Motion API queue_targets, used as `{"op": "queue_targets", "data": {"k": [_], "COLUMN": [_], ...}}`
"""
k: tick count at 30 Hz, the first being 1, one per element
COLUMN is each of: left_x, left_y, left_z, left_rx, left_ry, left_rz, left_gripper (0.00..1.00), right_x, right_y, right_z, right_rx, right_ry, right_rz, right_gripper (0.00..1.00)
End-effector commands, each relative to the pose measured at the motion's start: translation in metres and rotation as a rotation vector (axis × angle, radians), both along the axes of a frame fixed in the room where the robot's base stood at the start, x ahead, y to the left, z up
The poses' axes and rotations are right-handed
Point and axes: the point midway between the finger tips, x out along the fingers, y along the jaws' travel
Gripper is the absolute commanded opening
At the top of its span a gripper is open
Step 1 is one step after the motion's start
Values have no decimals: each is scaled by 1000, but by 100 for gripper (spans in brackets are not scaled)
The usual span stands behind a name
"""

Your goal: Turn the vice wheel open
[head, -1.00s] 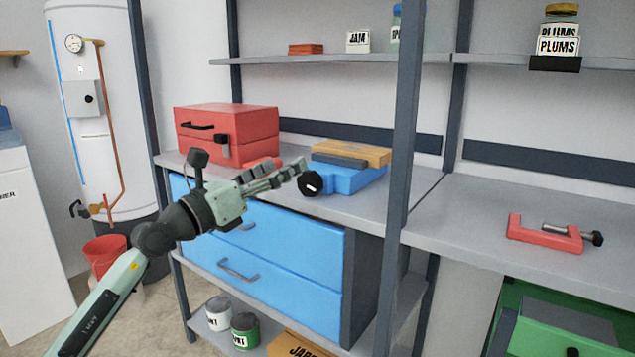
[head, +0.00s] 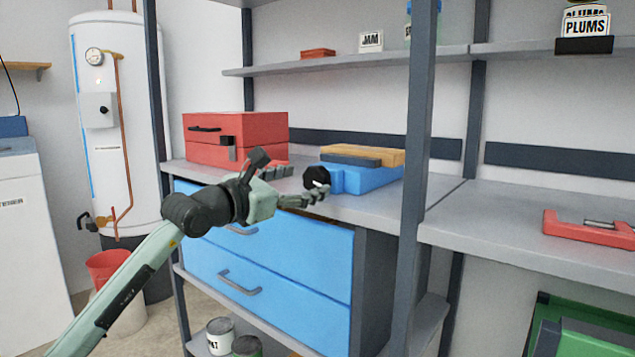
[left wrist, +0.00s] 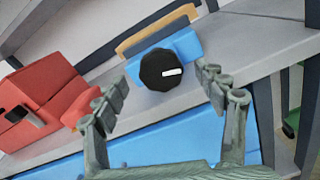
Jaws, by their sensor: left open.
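The blue vice (head: 358,179) lies on the grey workbench, with a wooden block (head: 375,155) along its top. Its black wheel (head: 315,178) faces me and has a white mark; it also shows in the left wrist view (left wrist: 165,69). My left gripper (head: 322,187) is open, with its fingers reaching toward the wheel. In the left wrist view the wheel sits beyond and between the two spread fingers (left wrist: 162,90). In the head view the fingertips overlap the wheel's lower edge; contact cannot be told. My right gripper is not in view.
A red toolbox (head: 236,138) stands left of the vice. A dark shelf post (head: 419,150) rises just right of it. Blue drawers (head: 270,262) lie under the bench. A red clamp (head: 585,229) lies on the right bench, with clear surface around it.

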Motion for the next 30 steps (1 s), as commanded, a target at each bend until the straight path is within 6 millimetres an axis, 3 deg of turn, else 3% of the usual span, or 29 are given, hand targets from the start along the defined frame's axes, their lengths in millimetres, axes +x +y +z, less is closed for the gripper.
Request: {"op": "queue_targets", "data": {"k": [9, 19, 30], "left_x": [34, 38, 38], "left_y": [-25, -28, -28], "left_z": [0, 0, 0], "left_rx": [-1, -1, -2], "left_ry": [0, 0, 1], "left_rz": [0, -1, -1], "left_gripper": [71, 71, 26], "right_x": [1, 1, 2], "right_y": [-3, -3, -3], "right_z": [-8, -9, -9], "right_rx": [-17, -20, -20], "right_ry": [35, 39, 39], "right_rz": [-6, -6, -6], "right_gripper": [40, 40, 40]}}
